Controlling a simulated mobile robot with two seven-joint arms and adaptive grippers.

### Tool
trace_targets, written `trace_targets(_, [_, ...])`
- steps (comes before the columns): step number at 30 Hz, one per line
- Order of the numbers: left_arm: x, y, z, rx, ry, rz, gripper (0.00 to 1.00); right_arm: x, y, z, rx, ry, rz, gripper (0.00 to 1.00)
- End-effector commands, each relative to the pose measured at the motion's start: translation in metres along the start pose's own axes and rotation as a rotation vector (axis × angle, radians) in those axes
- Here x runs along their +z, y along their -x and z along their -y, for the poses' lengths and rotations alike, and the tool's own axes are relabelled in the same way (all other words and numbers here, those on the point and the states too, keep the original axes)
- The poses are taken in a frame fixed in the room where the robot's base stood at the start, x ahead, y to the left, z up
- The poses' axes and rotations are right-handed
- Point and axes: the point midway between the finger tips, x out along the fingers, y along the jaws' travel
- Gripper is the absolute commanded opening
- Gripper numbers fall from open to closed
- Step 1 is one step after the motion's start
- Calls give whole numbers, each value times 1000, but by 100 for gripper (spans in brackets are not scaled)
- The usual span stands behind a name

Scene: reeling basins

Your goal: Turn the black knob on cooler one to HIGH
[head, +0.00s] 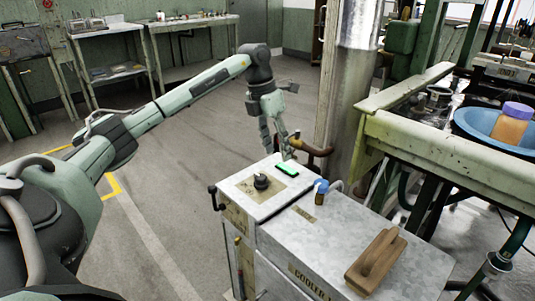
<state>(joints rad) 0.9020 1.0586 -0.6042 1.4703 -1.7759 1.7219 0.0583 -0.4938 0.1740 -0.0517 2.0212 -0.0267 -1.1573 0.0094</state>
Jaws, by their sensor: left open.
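The black knob (262,182) sits on a tan plate on top of a grey metal cooler (283,212). The lettering on the cooler's front reads COOLER; the character after it is cut off or unclear. The knob's pointer direction is too small to tell. My left gripper (278,150) hangs fingers down at the cooler's far edge, beyond the knob and slightly right of it in the head view. It is open and apart from the knob, with nothing seen between its fingers. My right gripper is not in view.
A green block (287,170), a blue-capped fitting (321,187) and a brown wooden handled block (376,263) are on the cooler top. A brown pipe (316,149) and a metal column (346,95) stand close behind. A bench with a blue basin (475,128) is at right.

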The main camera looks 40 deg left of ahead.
Motion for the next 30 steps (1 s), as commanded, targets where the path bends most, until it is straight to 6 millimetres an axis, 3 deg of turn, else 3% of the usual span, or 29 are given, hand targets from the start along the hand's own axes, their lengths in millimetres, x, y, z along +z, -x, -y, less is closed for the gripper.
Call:
trace_targets(3, [-30, 5, -20, 129, 42, -119, 50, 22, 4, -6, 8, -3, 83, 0])
trace_targets(6, [-38, 6, -26, 166, 57, -152, 50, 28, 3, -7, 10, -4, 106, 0])
trace_targets(11, [-40, -4, -27, 166, 58, -154, 50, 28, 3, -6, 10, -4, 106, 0])
trace_targets(22, [-48, -58, -36, 162, 58, -153, 50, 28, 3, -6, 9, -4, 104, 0])
trace_targets(30, [-50, -71, -38, 164, 57, -149, 50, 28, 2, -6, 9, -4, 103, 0])
